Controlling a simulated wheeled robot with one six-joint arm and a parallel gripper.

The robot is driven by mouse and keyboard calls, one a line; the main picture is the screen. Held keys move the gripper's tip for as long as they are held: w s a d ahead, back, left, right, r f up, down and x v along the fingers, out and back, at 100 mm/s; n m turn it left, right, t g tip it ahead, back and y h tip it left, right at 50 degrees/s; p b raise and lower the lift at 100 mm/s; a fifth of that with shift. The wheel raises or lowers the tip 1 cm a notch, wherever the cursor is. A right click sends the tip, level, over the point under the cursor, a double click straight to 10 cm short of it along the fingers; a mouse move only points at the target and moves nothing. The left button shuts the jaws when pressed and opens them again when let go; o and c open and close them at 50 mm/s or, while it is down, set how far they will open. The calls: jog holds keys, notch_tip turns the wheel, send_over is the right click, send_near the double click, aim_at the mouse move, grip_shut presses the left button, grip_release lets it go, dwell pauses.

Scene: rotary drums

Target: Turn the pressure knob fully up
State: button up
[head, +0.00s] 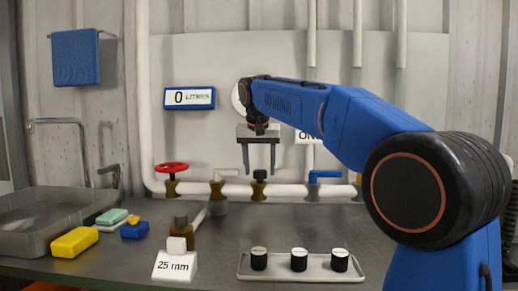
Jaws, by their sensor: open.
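A small black knob (259,175) sits on a brass valve on the white horizontal pipe; it looks like the pressure knob, though no label for it shows. My gripper (261,168) hangs pointing down above this knob, its two fingers apart and nothing between them. In this view the fingertips end close to the knob's top, one to each side; I cannot tell the depth gap or whether they touch. A round white dial (237,98) on the wall is partly hidden behind my wrist.
A red handwheel (172,168) and a blue lever (325,174) flank the knob along the pipe (295,190). A tray (285,279) with black-sided, white-topped cylinders and a "25 mm" block (175,267) stand in front. A sink (40,210) is left. A "0 LITRES" display (190,98) is behind.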

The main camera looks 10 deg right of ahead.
jog(key=v, duration=1.6)
jog(key=shift+s+r, duration=0.2)
jog(key=shift+r, duration=0.15)
